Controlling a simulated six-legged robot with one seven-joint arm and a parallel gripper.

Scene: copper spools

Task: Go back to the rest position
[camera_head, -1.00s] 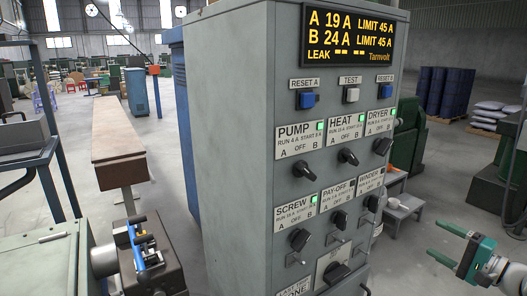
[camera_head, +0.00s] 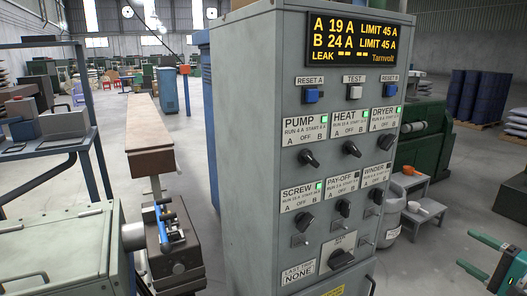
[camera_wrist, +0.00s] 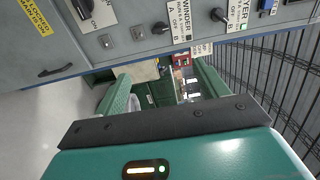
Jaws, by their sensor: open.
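My gripper (camera_head: 469,251) is at the lower right edge of the head view, to the right of the grey control cabinet (camera_head: 240,150) and apart from it. Its two green fingers are spread with nothing between them. In the wrist view the fingers (camera_wrist: 160,90) point past the cabinet's switch panel (camera_wrist: 130,32), which runs along the top. The cabinet display (camera_head: 352,40) reads A 19 A and B 24 A, both with limit 45 A. Green lamps are lit at PUMP, HEAT, DRYER and SCREW; the PAY-OFF and WINDER lamps look dark.
A small grey step (camera_head: 424,214) and a pale canister (camera_head: 391,218) stand right of the cabinet, near a green machine (camera_head: 424,145). Blue drums (camera_head: 478,92) stand behind. A machine with a blue-handled part (camera_head: 170,232) is close at left. Bare floor shows at right.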

